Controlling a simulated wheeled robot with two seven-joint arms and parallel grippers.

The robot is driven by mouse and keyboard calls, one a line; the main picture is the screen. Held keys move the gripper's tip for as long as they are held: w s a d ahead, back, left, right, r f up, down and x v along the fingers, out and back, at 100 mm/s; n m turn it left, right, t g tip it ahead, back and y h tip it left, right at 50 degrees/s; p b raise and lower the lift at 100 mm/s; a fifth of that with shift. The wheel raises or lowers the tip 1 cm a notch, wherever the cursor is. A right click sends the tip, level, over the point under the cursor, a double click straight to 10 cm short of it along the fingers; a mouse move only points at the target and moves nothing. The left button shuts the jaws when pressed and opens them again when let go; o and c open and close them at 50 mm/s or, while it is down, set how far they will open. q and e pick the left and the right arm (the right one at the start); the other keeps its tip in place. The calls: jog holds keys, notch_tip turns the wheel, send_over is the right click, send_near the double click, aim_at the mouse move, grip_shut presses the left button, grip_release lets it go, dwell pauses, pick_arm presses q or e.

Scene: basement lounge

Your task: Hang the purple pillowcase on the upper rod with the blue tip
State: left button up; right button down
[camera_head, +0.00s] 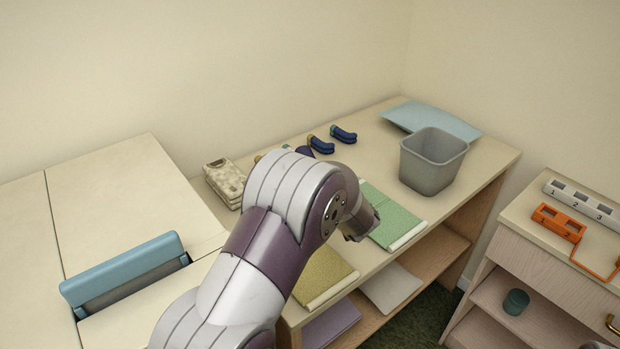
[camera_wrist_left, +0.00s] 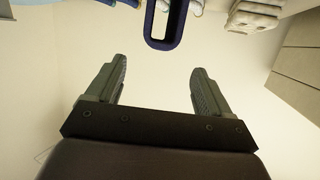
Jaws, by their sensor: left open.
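A folded purple cloth (camera_head: 330,322), which may be the pillowcase, lies on the lower shelf under the tabletop, partly hidden by my left arm. No upper rod with a blue tip can be made out. In the left wrist view my left gripper (camera_wrist_left: 157,92) is open, with nothing between its fingers. A dark blue loop-shaped thing (camera_wrist_left: 153,42) is just beyond the fingertips, apart from them. In the head view my left arm reaches over the table, and its fingers are hidden behind it. My right gripper is not in view.
The table holds green cloth (camera_head: 392,212), yellow cloth (camera_head: 322,275), a grey bin (camera_head: 433,160), light-blue cloth (camera_head: 430,119), dark blue pieces (camera_head: 320,145) and a beige patterned stack (camera_head: 225,180). A blue-edged holder (camera_head: 125,268) is left. An orange numbered holder (camera_head: 558,222) stands on the right cabinet.

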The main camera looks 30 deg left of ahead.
pick_arm(q)
jog(key=p+x, duration=0.1)
jog(key=x, duration=0.9)
jog(key=shift+w, duration=0.2)
jog(key=shift+s+d+r, duration=0.1)
jog(key=shift+s+r, duration=0.05)
jog(key=c, duration=0.7)
grip_shut()
